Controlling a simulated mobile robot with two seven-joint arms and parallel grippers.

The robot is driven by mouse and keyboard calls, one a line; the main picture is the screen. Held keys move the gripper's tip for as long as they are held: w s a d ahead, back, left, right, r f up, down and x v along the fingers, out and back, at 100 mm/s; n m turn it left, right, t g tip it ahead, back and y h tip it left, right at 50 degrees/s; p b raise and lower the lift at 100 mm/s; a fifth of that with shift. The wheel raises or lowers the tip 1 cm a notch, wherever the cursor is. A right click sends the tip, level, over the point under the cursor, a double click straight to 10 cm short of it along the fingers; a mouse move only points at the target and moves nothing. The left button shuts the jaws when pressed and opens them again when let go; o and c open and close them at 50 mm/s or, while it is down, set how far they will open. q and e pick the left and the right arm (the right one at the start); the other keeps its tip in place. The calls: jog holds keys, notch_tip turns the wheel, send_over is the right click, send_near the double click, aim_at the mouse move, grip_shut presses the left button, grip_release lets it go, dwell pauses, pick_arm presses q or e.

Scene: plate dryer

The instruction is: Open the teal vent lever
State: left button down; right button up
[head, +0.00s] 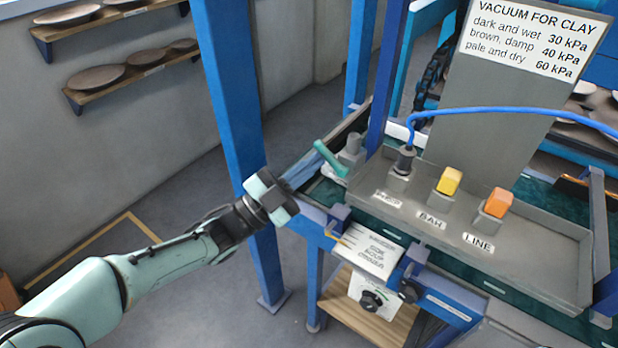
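The teal vent lever (328,158) is at the left end of the grey control panel, beside a grey cylindrical fitting. Its handle slants up to the left from its base. My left gripper (302,171) reaches in from the left, just left of and below the lever, pointing toward it. The gripper looks apart from the handle. Its fingers are small and blend with the blue frame, so their opening is unclear. My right gripper is not in view.
The grey panel holds a hose fitting (404,160) with a blue hose, a yellow knob (449,181) and an orange knob (499,203). A blue post (228,80) stands close behind my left arm. Plate shelves (135,75) hang on the left wall.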

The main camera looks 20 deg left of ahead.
pick_arm(q)
jog(key=shift+s+d+r+m+g+y+p, duration=0.15)
jog(key=shift+d+r+m+g+p, duration=0.35)
jog(key=shift+m+g, duration=0.8)
jog(key=shift+s+d+r+m+g+y+p, duration=0.15)
jog(key=shift+d+r+m+g+p, duration=0.4)
jog(key=shift+m, duration=1.5)
jog(key=shift+s+d+r+m+g+p, duration=0.2)
jog(key=shift+r+m+g+p, duration=0.35)
jog(key=shift+m+g, duration=0.8)
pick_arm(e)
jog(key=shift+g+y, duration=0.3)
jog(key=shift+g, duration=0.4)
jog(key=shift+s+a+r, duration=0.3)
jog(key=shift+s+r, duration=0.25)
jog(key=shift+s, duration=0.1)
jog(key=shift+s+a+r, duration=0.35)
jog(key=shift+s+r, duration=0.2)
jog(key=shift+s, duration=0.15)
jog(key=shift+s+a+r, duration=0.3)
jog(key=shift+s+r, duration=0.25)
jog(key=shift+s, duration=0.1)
pick_arm(q)
jog(key=shift+r+m+t, duration=0.1)
jog(key=shift+m+t, duration=0.2)
